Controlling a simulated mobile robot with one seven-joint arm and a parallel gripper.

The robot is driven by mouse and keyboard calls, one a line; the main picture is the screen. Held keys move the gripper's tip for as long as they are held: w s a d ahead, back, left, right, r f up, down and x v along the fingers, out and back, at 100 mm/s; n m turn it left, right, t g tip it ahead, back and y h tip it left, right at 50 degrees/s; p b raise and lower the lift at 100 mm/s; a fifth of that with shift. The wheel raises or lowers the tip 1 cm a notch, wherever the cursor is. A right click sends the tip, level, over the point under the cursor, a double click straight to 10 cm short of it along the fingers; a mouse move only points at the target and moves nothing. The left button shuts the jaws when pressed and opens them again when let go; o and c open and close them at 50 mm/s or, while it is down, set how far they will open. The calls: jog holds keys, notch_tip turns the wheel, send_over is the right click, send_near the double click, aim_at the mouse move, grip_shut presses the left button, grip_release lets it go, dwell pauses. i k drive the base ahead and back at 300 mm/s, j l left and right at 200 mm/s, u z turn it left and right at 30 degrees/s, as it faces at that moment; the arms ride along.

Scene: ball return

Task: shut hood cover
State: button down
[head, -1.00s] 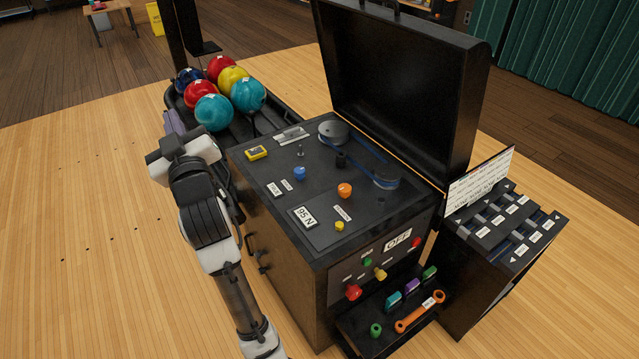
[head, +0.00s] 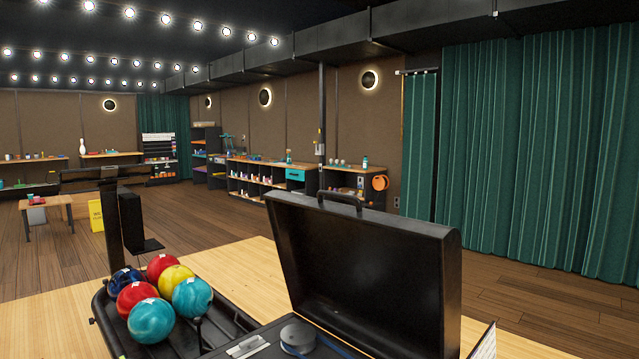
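The hood cover (head: 365,265) is a black, box-like lid with a handle (head: 340,198) on its top edge. It stands open and upright at the back of the machine, its hollow inside facing me. Only the back part of the machine's top (head: 265,345) shows at the bottom edge, with a grey pulley (head: 297,336) and part of a blue belt. The rest of the machine is below the picture. My gripper and arm are not in view.
Several bowling balls (head: 165,298) sit in the black ball rack (head: 110,335) left of the machine, with a dark post (head: 112,225) behind them. A table and yellow sign (head: 97,216) stand far left. Wooden floor behind the hood is clear up to the shelves and green curtains (head: 545,150).

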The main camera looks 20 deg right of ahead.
aim_at(389, 286)
jog(key=i+j+z, duration=0.1)
jog(key=i+j, duration=0.25)
jog(key=i+j+z, duration=0.15)
jog(key=i+j, duration=0.2)
jog(key=j, duration=0.15)
